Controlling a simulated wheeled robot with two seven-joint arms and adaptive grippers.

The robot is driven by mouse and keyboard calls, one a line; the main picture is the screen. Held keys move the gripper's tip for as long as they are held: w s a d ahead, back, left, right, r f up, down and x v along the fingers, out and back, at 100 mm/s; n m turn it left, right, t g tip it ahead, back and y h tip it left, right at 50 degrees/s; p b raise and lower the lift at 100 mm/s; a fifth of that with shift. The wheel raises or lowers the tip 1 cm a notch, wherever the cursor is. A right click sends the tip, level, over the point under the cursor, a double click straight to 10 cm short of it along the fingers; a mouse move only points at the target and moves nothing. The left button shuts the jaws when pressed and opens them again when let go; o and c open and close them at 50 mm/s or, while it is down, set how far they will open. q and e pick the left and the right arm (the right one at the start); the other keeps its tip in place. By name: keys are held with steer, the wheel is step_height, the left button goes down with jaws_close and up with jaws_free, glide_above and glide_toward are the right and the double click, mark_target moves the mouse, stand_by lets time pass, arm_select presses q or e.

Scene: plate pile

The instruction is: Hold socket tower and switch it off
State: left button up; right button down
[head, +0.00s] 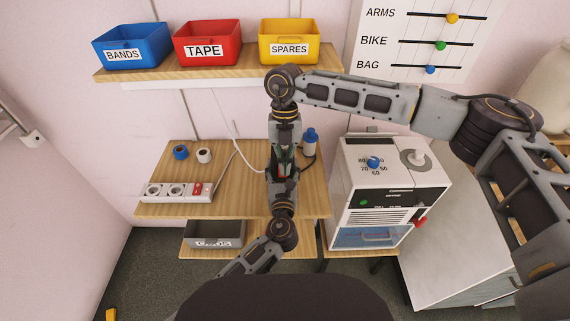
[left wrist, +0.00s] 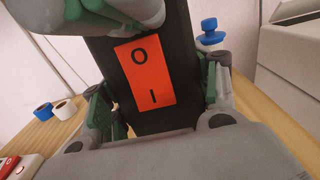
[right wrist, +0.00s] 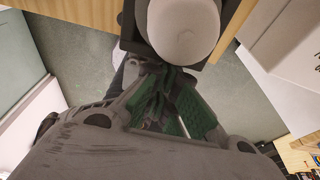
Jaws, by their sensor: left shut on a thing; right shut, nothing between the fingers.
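The socket tower (left wrist: 110,62) is a black block with a red rocker switch (left wrist: 146,75) marked O above I in the left wrist view. My left gripper (head: 283,186) is shut on the tower, with green finger pads at both sides of it. My right gripper (right wrist: 168,98) is shut and empty, close to the tower. A grey and green part of it shows just above the switch in the left wrist view; I cannot tell whether it touches. In the right wrist view a pale round part (right wrist: 183,28) sits on a black block. The arms hide most of the tower in the head view.
A power strip (head: 178,192), a blue roll (head: 181,152), a white roll (head: 204,155) and a blue-capped bottle (head: 310,143) are on the wooden table (head: 235,203). A white machine (head: 390,190) stands at the right. Bins sit on the shelf (head: 230,68) above.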

arm_select(q)
steer(key=shift+a+f, duration=0.1)
steer(key=shift+f, duration=0.05)
arm_select(e)
steer(key=v, duration=0.7)
arm_select(q)
steer(key=o, duration=1.9)
steer(key=shift+s, duration=0.1)
